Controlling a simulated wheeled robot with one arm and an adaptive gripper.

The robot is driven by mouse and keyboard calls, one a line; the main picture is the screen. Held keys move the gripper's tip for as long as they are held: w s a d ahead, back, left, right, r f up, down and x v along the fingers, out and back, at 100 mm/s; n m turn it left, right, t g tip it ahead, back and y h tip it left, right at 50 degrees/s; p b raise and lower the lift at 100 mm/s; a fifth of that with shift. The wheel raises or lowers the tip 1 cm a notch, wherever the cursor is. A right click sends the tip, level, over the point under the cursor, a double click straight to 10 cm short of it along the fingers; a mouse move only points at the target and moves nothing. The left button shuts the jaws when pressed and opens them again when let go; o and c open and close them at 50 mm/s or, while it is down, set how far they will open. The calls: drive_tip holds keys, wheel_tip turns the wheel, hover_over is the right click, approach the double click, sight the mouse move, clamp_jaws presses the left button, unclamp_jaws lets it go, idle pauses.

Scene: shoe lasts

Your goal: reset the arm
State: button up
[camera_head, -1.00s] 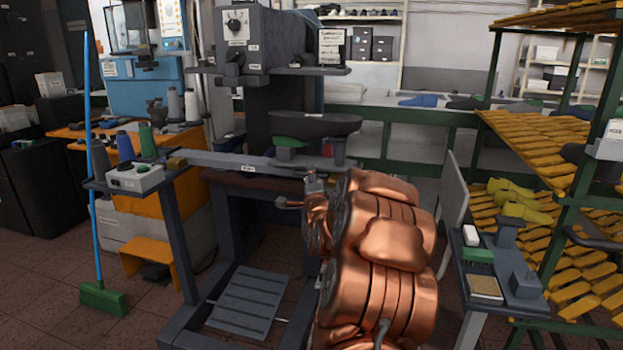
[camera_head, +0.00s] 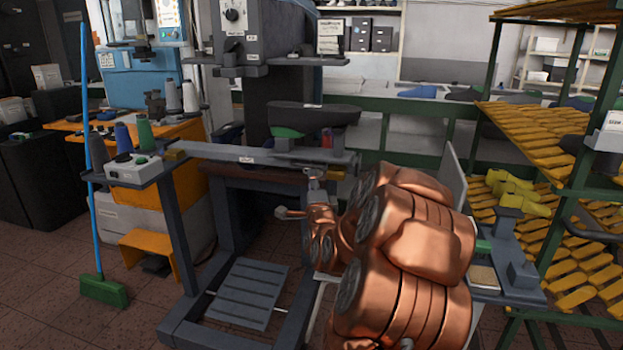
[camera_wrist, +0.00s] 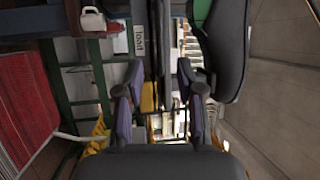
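My gripper (camera_wrist: 160,85) shows in the wrist view with its two purple-padded fingers apart and nothing between them. In the head view my copper arm is folded in front of the grey press frame, and the gripper cannot be made out clearly there. A dark shoe (camera_head: 312,115) rests on a green last on the press, above and left of the arm. In the wrist view a dark rounded shape with green beside it (camera_wrist: 225,45) lies to the right of the fingers. A grey bar with a white label stands beyond the fingers.
The grey press (camera_head: 262,40) stands left of my arm, its crossbar (camera_head: 255,158) close by. A small side table (camera_head: 515,297) and yellow-slatted rack (camera_head: 530,140) are at the right, close to the arm. A blue-handled broom (camera_head: 104,290) stands left. Open floor shows lower left.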

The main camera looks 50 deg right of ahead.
drive_tip(key=shift+s, duration=0.1)
idle(0.5)
drive_tip(key=w+a+f+n+g+y, duration=0.1)
drive_tip(key=w+a+f+n+y, duration=0.15)
drive_tip(key=a, duration=0.35)
drive_tip(key=w+a+f+n+g+y, duration=0.1)
drive_tip(key=a+f+n+y, duration=0.25)
drive_tip(key=a, duration=0.25)
drive_tip(key=w+a+f+n+g+y, duration=0.1)
drive_tip(key=w+a+f+n+y, duration=0.2)
drive_tip(key=a, duration=0.4)
drive_tip(key=s+a+f+n+g+y, duration=0.2)
drive_tip(key=s+a+f+n+g, duration=0.15)
drive_tip(key=s+a, duration=0.35)
drive_tip(key=s+a+f+n+g+y, duration=0.2)
drive_tip(key=s+a+n, duration=0.25)
drive_tip(key=a, duration=0.45)
drive_tip(key=s+a+r+n+g, duration=0.1)
drive_tip(key=s+a+n+g, duration=0.35)
drive_tip(key=s, duration=0.85)
drive_tip(key=s+a+r+n+g, duration=0.1)
drive_tip(key=s+a+n+g, duration=0.4)
drive_tip(key=s, duration=0.7)
wheel_tip(320, 180, up, 20)
drive_tip(key=t+p, duration=0.1)
drive_tip(key=p, duration=1.7)
drive_tip(key=shift+a+m+p, duration=0.35)
drive_tip(key=shift+a+m, duration=0.1)
